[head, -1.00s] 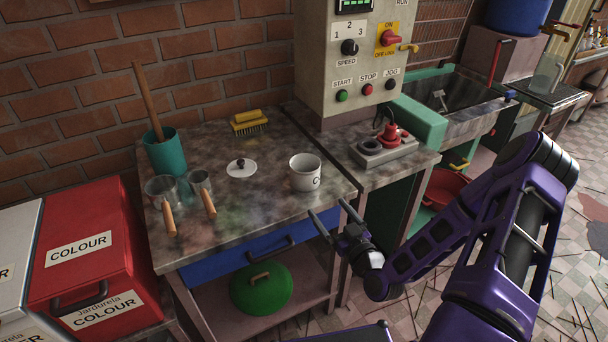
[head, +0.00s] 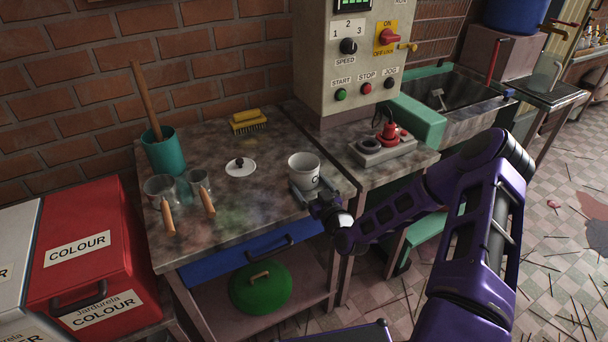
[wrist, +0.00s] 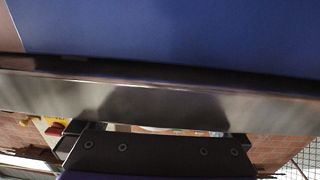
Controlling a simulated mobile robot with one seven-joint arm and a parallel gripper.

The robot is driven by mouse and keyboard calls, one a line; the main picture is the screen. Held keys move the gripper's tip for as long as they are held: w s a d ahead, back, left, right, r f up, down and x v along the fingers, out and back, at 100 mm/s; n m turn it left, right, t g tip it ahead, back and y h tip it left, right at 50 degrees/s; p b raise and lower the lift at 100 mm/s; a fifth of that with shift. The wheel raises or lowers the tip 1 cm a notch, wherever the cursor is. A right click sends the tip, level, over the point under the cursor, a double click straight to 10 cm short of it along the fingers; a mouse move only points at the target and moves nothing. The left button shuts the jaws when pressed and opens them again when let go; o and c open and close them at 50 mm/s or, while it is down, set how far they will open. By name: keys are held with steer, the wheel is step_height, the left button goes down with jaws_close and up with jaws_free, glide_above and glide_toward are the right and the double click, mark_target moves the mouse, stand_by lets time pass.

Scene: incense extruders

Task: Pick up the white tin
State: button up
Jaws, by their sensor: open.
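The white tin (head: 304,169) stands upright on the mottled tabletop near its right front edge, with dark lettering on its side. In the head view my gripper (head: 322,188) is open at the tin's front, its two fingers reaching toward the tin's left and right sides. I cannot tell whether the fingers touch the tin. In the wrist view the table's front edge (wrist: 150,100) and blue drawer face (wrist: 180,40) fill most of the picture, and the tin is not clearly seen.
A white lid (head: 240,168) lies left of the tin. A switch box (head: 383,150) sits to the right.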

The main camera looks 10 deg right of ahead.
steer(key=c, duration=1.2)
